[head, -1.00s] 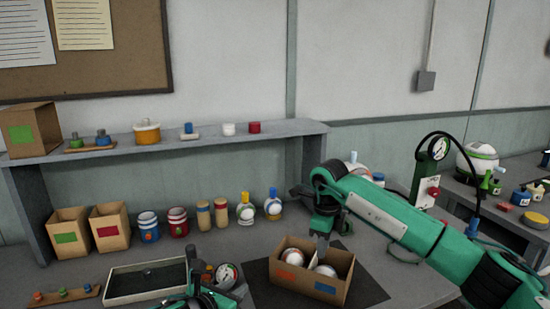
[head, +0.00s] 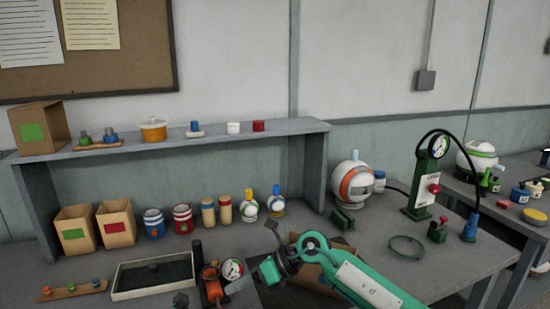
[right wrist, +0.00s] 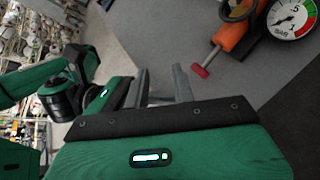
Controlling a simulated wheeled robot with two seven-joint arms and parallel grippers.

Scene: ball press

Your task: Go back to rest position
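My right arm comes in from the lower right in the head view. Its gripper (head: 258,262) hangs over the bench between the gauge pump and the cardboard box. In the right wrist view its two grey fingers (right wrist: 162,88) stand apart with nothing between them. A small dark tip at the bottom edge of the head view, left of the pump, may belong to my left gripper; its fingers cannot be made out. The open cardboard box (head: 305,272) on the dark mat (head: 268,298) is mostly hidden behind my right arm.
An orange pump (head: 212,287) with a gauge (head: 232,269) stands beside the black tray (head: 152,276). A striped ball (head: 353,184) sits at the back, near the green gauge stand (head: 425,180). A hose ring (head: 406,247) lies on the right. Bins, cans and bottles line the back.

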